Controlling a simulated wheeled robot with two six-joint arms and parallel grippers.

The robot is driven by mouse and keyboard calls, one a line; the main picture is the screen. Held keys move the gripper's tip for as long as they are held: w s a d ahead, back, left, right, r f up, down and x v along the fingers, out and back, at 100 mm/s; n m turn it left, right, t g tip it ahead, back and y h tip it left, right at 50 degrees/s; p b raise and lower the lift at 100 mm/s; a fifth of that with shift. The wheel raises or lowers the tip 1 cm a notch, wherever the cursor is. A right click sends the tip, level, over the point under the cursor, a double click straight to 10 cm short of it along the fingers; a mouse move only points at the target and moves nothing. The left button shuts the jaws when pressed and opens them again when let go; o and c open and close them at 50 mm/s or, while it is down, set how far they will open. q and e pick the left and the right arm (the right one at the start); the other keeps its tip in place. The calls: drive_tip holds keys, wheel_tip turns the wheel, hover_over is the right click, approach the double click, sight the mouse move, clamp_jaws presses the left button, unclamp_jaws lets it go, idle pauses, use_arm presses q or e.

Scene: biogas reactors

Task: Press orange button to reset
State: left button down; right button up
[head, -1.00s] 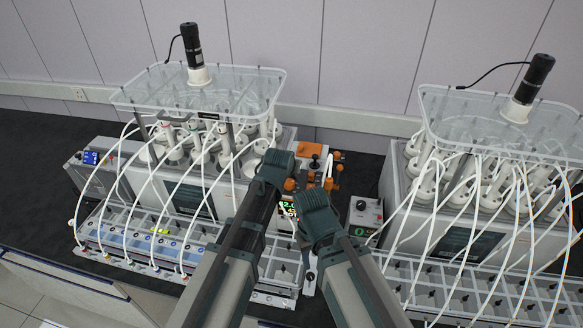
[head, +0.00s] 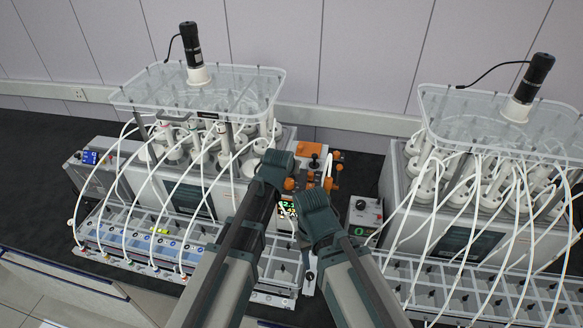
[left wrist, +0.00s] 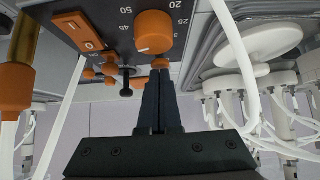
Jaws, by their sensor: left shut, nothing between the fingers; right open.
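In the left wrist view my left gripper (left wrist: 158,76) is shut and empty, its fingertips just in front of a small orange button (left wrist: 160,62) on the dark control panel; whether they touch it I cannot tell. A large orange dial knob (left wrist: 154,32) with a printed scale sits above the tips, and an orange rocker switch (left wrist: 82,30) is at upper left. In the head view my left wrist hides the left fingers and part of the panel. My right gripper (head: 314,200) is beside it, its fingers mostly hidden by its own wrist.
A lit display (head: 288,209) shows between my arms. White-tubed reactor units stand left (head: 190,180) and right (head: 460,200), with stirrer motors on top. A small control box (head: 365,213) stands to the right. White tubes hang close to my left gripper.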

use_arm(q)
wheel_tip(320, 180, up, 3)
drive_tip(key=shift+r+p, duration=0.1)
drive_tip(key=shift+p, duration=1.05)
drive_tip(key=p+v, duration=0.6)
drive_tip(key=v, duration=0.3)
drive_tip(key=shift+s, duration=0.35)
